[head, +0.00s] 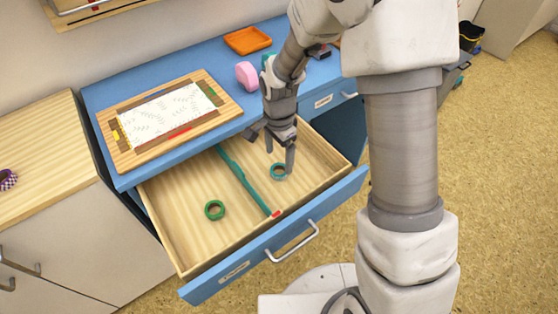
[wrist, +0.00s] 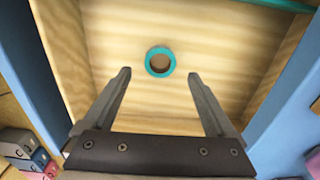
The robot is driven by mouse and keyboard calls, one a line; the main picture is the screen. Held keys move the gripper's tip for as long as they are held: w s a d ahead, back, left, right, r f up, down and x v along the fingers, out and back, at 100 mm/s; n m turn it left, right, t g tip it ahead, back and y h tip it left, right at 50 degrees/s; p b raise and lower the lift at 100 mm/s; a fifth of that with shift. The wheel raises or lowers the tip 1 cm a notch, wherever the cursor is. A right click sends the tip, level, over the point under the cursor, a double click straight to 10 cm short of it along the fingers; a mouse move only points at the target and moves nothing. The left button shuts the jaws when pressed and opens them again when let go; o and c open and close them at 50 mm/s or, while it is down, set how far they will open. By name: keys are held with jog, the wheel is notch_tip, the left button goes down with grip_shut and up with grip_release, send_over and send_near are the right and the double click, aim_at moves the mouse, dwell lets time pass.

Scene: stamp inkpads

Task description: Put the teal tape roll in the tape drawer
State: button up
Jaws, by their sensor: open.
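The teal tape roll (head: 274,175) lies flat in the right compartment of the open wooden drawer (head: 192,265). It also shows in the wrist view (wrist: 160,74), on the bare wood floor beyond my fingertips. My gripper (head: 270,151) is open and empty, pointing down over that compartment. In the wrist view its two fingers (wrist: 158,73) are spread wide, with the roll seen between and ahead of them. In the head view one finger overlaps the roll's edge; I cannot tell whether they touch. The drawer front's label is too small to read.
A teal divider (head: 240,179) splits the drawer, and a green tape roll (head: 207,211) lies in the left compartment. On the blue desk are a framed sheet on a board (head: 147,150), a pink object (head: 246,75) and an orange tray (head: 247,40). Another labelled drawer (head: 325,102) is at right.

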jog(key=s+d+r+n+t+p, duration=0.1)
jog(key=s+d+r+n, duration=0.25)
jog(key=r, duration=0.75)
jog(key=s+d+r+n+t+p, duration=0.1)
jog(key=s+d+r+n+t, duration=0.2)
jog(key=r, duration=0.8)
jog(key=s+d+r+n, duration=0.2)
jog(key=s+r, duration=0.1)
jog(key=s, duration=0.3)
jog(key=s+d+r+n+t, duration=0.1)
jog(key=s+d+r+n, duration=0.1)
jog(key=s, duration=0.3)
jog(key=shift+s+d+r+n+t, duration=0.3)
jog(key=shift+s+d+r+n, duration=0.15)
jog(key=shift+d, duration=0.35)
